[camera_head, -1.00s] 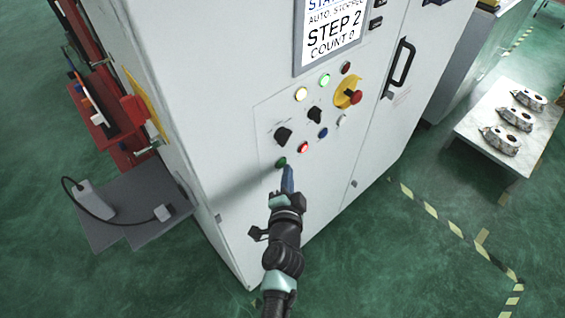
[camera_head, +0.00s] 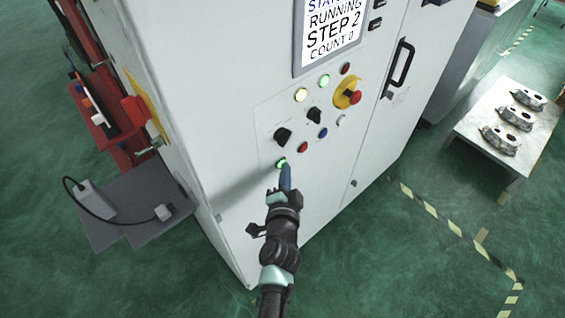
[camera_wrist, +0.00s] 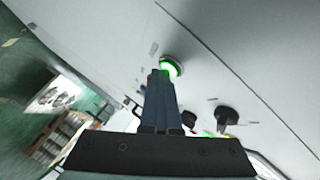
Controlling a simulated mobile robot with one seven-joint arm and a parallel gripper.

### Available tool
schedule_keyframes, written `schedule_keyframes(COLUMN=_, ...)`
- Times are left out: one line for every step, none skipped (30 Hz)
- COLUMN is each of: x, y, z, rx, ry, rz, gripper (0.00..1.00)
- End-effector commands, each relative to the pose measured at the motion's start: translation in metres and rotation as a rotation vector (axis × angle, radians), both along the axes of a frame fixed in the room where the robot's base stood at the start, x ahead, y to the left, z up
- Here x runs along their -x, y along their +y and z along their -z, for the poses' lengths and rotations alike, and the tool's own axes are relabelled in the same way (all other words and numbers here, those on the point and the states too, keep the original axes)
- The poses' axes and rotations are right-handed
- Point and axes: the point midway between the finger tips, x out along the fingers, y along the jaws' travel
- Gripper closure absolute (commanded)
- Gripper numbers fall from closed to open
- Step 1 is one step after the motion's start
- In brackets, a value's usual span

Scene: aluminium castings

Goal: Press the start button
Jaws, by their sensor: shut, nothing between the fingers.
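The start button is the green one (camera_head: 281,163) at the lower left of the control panel on the white cabinet (camera_head: 240,90). It is lit green, and it also glows in the wrist view (camera_wrist: 171,66). My gripper (camera_head: 286,172) is shut and empty, its blue fingertips at the button's lower right edge. In the wrist view the fingertips (camera_wrist: 160,73) overlap the button's lower left side; whether they touch it I cannot tell. The screen (camera_head: 332,35) reads RUNNING, STEP 2, COUNT 0.
Black rotary switches (camera_head: 283,136), a red button (camera_head: 302,147), a blue button (camera_head: 323,132) and a red emergency stop on yellow (camera_head: 354,97) are close above. A door handle (camera_head: 399,68) stands out at the right. A table (camera_head: 483,150) holds castings.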

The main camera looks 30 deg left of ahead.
Motion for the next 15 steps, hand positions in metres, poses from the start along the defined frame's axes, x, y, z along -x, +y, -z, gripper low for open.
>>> schedule_keyframes(x=0.000, y=0.001, z=0.000, rx=0.000, ry=-0.001, rz=-0.003, gripper=1.00)
schedule_keyframes(x=0.000, y=0.001, z=0.000, rx=0.000, ry=-0.001, rz=-0.003, gripper=1.00)
schedule_keyframes(x=0.001, y=0.001, z=0.000, rx=0.000, ry=-0.001, rz=-0.003, gripper=1.00)
schedule_keyframes(x=0.001, y=0.001, z=0.000, rx=-0.001, ry=0.000, rz=-0.003, gripper=1.00)
schedule_keyframes(x=0.001, y=0.000, z=0.000, rx=-0.001, ry=0.000, rz=-0.003, gripper=1.00)
schedule_keyframes(x=0.002, y=-0.001, z=0.001, rx=0.000, ry=0.001, rz=-0.003, gripper=1.00)
schedule_keyframes(x=0.002, y=-0.002, z=0.002, rx=0.000, ry=0.001, rz=-0.003, gripper=1.00)
schedule_keyframes(x=0.003, y=-0.004, z=0.002, rx=0.000, ry=0.000, rz=-0.002, gripper=1.00)
schedule_keyframes(x=0.003, y=-0.006, z=0.002, rx=0.000, ry=0.000, rz=-0.002, gripper=1.00)
schedule_keyframes(x=0.004, y=-0.008, z=0.002, rx=0.000, ry=0.000, rz=-0.002, gripper=1.00)
schedule_keyframes(x=0.005, y=-0.009, z=0.003, rx=0.000, ry=0.000, rz=-0.002, gripper=1.00)
schedule_keyframes(x=0.005, y=-0.011, z=0.002, rx=0.000, ry=0.000, rz=-0.001, gripper=1.00)
schedule_keyframes(x=0.006, y=-0.013, z=0.002, rx=0.000, ry=-0.001, rz=-0.001, gripper=1.00)
schedule_keyframes(x=0.006, y=-0.014, z=0.002, rx=0.000, ry=0.001, rz=-0.001, gripper=1.00)
schedule_keyframes(x=0.007, y=-0.015, z=0.002, rx=0.000, ry=0.001, rz=-0.001, gripper=1.00)
